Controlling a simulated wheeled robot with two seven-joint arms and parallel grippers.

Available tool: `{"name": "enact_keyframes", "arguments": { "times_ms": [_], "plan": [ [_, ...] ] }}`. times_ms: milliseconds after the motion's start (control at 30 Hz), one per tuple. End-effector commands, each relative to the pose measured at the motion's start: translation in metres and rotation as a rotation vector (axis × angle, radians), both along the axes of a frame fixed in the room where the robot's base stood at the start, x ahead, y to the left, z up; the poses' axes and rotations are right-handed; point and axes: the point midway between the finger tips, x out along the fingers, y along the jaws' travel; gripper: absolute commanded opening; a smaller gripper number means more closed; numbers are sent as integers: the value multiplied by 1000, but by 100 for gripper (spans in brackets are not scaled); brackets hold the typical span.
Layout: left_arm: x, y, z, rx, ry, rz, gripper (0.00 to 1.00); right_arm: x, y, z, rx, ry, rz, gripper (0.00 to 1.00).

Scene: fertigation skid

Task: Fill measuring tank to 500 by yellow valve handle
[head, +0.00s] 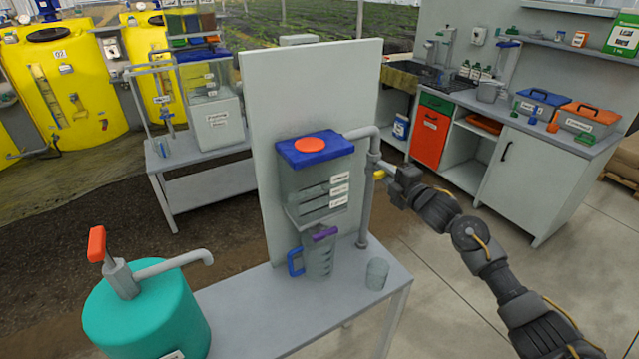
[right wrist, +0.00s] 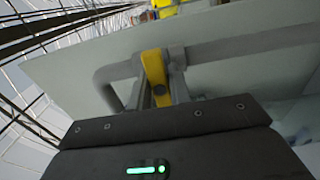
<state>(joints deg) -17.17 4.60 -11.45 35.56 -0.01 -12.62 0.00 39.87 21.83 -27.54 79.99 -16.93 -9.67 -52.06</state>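The measuring tank (head: 302,188) is a clear box with a blue lid and red cap, fixed to a grey upright panel. Several labelled marks run down its front; I cannot make out a liquid level in it. The yellow valve handle (head: 379,174) sits on the grey pipe right of the tank. My right gripper (head: 388,173) reaches it from the right. In the right wrist view, the yellow handle (right wrist: 153,70) lies between the two close-set fingers (right wrist: 161,92), which appear shut on it. My left gripper is not in view.
Below the tank stand a clear jug (head: 320,262) with a blue handle and a clear cup (head: 377,274) on the grey bench (head: 250,310). A teal pump drum (head: 150,320) is at the front left. The grey pipe (head: 366,215) runs down beside the panel (head: 262,120).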

Motion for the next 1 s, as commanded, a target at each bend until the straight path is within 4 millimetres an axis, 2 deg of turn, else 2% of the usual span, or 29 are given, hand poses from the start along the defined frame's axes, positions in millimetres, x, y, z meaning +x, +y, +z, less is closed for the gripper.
{"name": "enact_keyframes", "arguments": {
  "times_ms": [433, 533, 733, 833, 1000],
  "plan": [
    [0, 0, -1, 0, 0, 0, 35, 0, 0, -1, -3, -2, 0, 0],
    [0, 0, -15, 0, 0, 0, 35, 0, 0, -6, -72, -43, 2, 0],
    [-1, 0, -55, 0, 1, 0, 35, 0, 0, -8, -360, -210, 1, 0],
    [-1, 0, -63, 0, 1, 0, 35, 0, 0, -6, -452, -262, 0, 0],
    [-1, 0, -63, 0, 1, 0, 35, 0, 0, -2, -497, -283, 1, 0]
  ]
}}
